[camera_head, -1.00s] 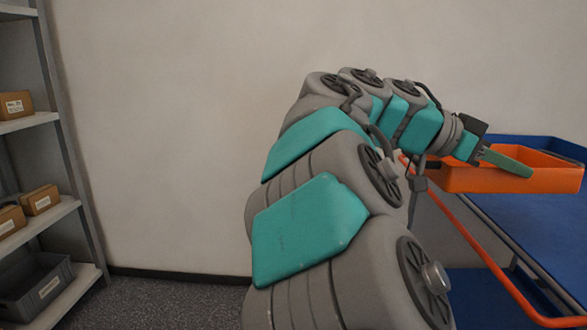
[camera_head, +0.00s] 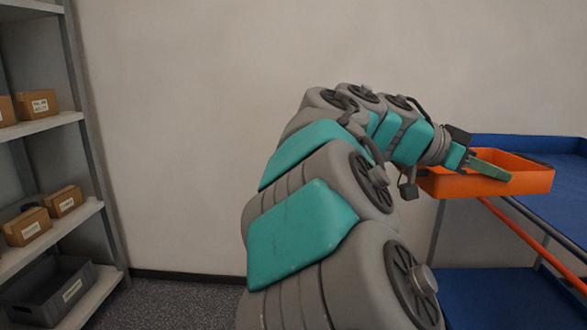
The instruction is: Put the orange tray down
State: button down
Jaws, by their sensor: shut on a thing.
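The orange tray (camera_head: 520,182) is at the right of the head view, upright and roughly level. My gripper (camera_head: 490,168) reaches over its near-left side and is shut on the tray; the exact contact at the wall is partly hidden by the finger. The tray appears at the near-left edge of a blue cart's top shelf (camera_head: 560,200). I cannot tell whether its underside touches the shelf.
The cart has an orange rail (camera_head: 530,230) and a lower blue shelf (camera_head: 490,295). At the left stands a grey rack (camera_head: 85,150) with cardboard boxes (camera_head: 28,226) and a grey bin (camera_head: 60,292). Open floor lies between rack and my arm.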

jog(key=w+a+f+n+t+y, duration=0.35)
jog(key=w+a+f+n, duration=0.2)
jog(key=f, duration=0.35)
jog(key=w+a+f+n+t+y, duration=0.3)
jog(key=w+a+f+n+t, duration=0.15)
jog(key=w+a+f, duration=0.35)
jog(key=w+a+f+n+t+y, duration=0.4)
jog(key=w+a+f+t, duration=0.15)
jog(key=f, duration=0.45)
jog(key=w+f+n+y, duration=0.3)
jog(key=f, duration=1.1)
jog(key=shift+d+f+b, duration=0.15)
jog(key=shift+d+b, duration=0.1)
jog(key=shift+b, duration=0.15)
jog(key=shift+y, duration=0.25)
